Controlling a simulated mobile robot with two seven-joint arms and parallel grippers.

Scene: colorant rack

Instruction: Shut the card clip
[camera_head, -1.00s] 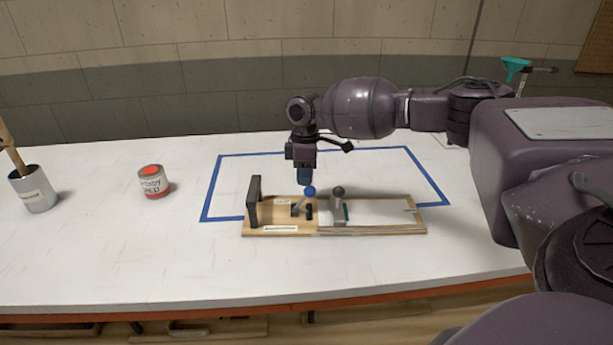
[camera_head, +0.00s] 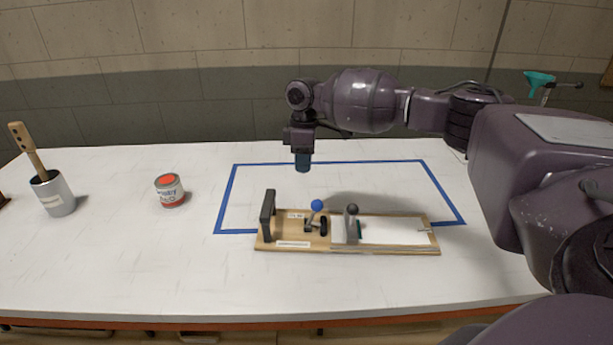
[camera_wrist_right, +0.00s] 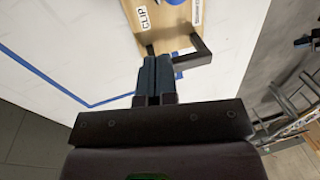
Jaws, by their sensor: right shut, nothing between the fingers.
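A wooden board (camera_head: 347,250) lies on the table with a dark upright plate (camera_head: 267,215) at its left end. A short lever with a blue ball knob (camera_head: 317,205) stands tilted on it, beside a small label. The word CLIP is readable on the label (camera_wrist_right: 144,17) in the right wrist view. My right gripper (camera_head: 303,168) points down, above and behind the blue knob, apart from it. Its blue fingers (camera_wrist_right: 155,78) are together and empty. My left gripper is not in view.
A grey lever with a dark knob (camera_head: 352,209) and a white sheet (camera_head: 392,231) are on the board's right part. A red-labelled can (camera_head: 169,190) and a grey cup (camera_head: 53,194) with a brush stand left. Blue tape (camera_head: 224,205) outlines a mostly bare area.

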